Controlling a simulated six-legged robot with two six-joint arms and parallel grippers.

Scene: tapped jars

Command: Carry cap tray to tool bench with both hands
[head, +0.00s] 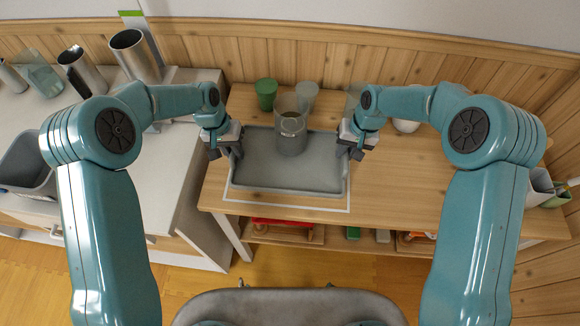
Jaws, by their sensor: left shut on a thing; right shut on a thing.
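The grey cap tray (270,178) is over the wooden tool bench (400,190), inside or just above a white outlined rectangle (290,204). I cannot tell whether it touches the bench top. A grey see-through jar (291,135) shows at the back of the tray and appears to stand in it. My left gripper (236,150) is shut on the tray's left end. My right gripper (344,152) is shut on its right end. The tray looks level. The fingertips are partly hidden by the gripper bodies.
A green cup (266,94) and a grey-green cup (308,96) stand behind the tray. A white counter (180,190) at left bears metal cylinders (133,55) and a grey bin (28,165). The bench right of the tray is mostly clear. A lower shelf holds a red object (280,224).

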